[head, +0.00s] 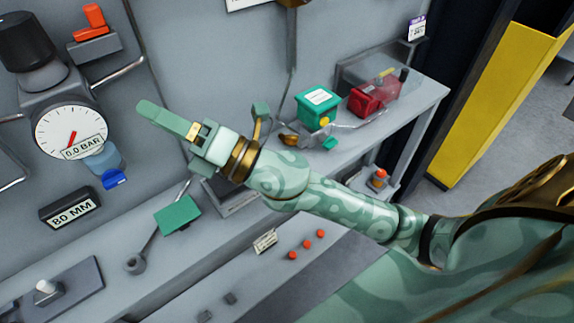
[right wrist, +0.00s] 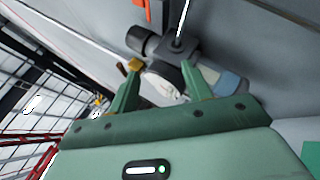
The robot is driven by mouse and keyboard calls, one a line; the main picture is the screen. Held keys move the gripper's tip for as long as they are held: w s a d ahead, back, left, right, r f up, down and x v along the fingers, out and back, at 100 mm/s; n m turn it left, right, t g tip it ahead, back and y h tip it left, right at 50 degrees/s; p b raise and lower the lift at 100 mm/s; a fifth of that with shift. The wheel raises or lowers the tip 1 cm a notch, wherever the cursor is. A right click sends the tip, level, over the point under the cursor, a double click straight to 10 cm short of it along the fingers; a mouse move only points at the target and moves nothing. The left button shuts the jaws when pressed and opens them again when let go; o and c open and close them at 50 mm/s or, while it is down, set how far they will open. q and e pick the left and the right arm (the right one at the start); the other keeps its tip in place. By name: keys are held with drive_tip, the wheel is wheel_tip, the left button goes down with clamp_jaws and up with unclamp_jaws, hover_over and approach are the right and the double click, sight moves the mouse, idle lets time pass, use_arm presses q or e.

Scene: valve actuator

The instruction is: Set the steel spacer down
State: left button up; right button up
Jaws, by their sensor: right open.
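My right gripper (head: 205,109) is open in front of the grey wall panel, to the right of the round gauge. In the right wrist view its two green fingers (right wrist: 161,66) stand apart, with no object held between them. The dial and dark valve body (right wrist: 178,45) show beyond and between the fingers. I cannot identify the steel spacer for certain in either view. A small pale, round-topped piece (head: 45,287) stands on a dark plate at the lower left; I cannot tell whether it is the spacer. My left gripper is not in view.
The gauge (head: 70,132) reads 0.0 BAR, above an 80 MM sign (head: 69,208). Green (head: 318,104) and red (head: 371,99) units stand on the right-hand shelf. A yellow post (head: 490,105) is beyond.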

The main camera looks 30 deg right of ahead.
drive_tip(key=s+a+n+g+y, duration=0.2)
drive_tip(key=a+n+g+y, duration=0.3)
drive_tip(key=n+g, duration=0.5)
wheel_tip(320, 180, down, 8)
drive_tip(key=s+n+g+h, duration=0.2)
drive_tip(key=n+g+h, duration=0.45)
drive_tip(key=n, duration=0.55)
drive_tip(key=w+d+f+h, duration=0.1)
drive_tip(key=w+d+h, duration=0.2)
drive_tip(key=d+h, duration=0.75)
drive_tip(key=w+d+f+h, duration=0.1)
drive_tip(key=w+d+h, duration=0.25)
drive_tip(key=d, duration=1.35)
drive_tip(key=shift+g, duration=0.35)
drive_tip(key=f, duration=0.3)
drive_tip(key=f+b, duration=0.1)
drive_tip(key=f, duration=0.2)
drive_tip(key=f+b, duration=0.1)
drive_tip(key=f, duration=0.3)
drive_tip(key=shift+w, duration=0.25)
drive_tip(key=f, duration=0.2)
drive_tip(key=f+b, duration=0.1)
drive_tip(key=f, duration=0.3)
drive_tip(key=shift+w+d+b, duration=0.15)
drive_tip(key=shift+w+b, duration=0.1)
drive_tip(key=shift+b, duration=0.1)
